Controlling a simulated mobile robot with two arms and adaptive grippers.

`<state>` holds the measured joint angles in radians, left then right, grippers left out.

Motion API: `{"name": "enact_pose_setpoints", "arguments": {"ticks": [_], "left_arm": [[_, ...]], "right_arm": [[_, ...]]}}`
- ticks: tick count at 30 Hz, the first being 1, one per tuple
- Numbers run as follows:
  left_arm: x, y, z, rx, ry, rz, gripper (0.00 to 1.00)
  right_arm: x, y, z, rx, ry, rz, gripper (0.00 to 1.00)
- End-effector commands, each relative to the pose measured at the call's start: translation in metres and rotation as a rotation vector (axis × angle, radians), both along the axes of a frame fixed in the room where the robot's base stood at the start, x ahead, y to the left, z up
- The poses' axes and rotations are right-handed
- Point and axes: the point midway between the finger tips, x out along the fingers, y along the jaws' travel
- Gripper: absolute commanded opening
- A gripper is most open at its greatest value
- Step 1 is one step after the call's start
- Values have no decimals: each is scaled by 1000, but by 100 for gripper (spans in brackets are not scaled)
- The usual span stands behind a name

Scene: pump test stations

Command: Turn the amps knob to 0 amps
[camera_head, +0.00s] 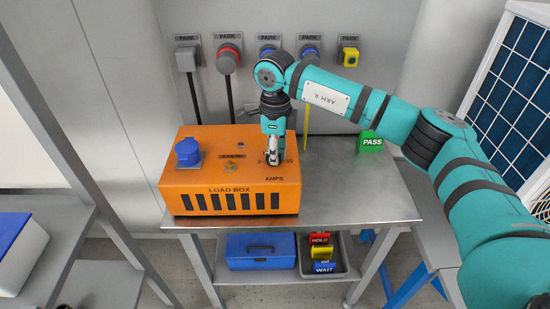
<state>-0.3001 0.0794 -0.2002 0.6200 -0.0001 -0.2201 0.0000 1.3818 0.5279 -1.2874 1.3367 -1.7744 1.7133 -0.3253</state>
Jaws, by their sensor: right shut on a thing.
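The orange load box (238,190) stands on the steel table, with "LOAD-BOX" and "AMPS" lettered on it. My right gripper (272,158) points down at the box's top right, just above the AMPS label. It is shut on the amps knob, which is mostly hidden by the fingers. Parts of the scale marks show on either side of the gripper. The knob's pointer cannot be made out, so its setting cannot be read. My left gripper is out of view.
A blue socket (188,151) rises from the box's left top. A green PASS block (370,142) stands at the table's back right. Parked plugs (228,58) hang on the wall. Below are a blue case (260,251) and a grey bin (340,262). The table's right side (360,190) is clear.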

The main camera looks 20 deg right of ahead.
Motion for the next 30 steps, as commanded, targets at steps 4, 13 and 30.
{"name": "enact_pose_setpoints", "arguments": {"ticks": [4, 13, 30], "left_arm": [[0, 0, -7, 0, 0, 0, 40], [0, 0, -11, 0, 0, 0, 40], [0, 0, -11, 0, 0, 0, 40]], "right_arm": [[2, 0, 1, 1, -6, 87, 0], [2, 0, 2, 2, -5, 190, 0], [2, 0, 2, 2, -6, 210, 16]]}}
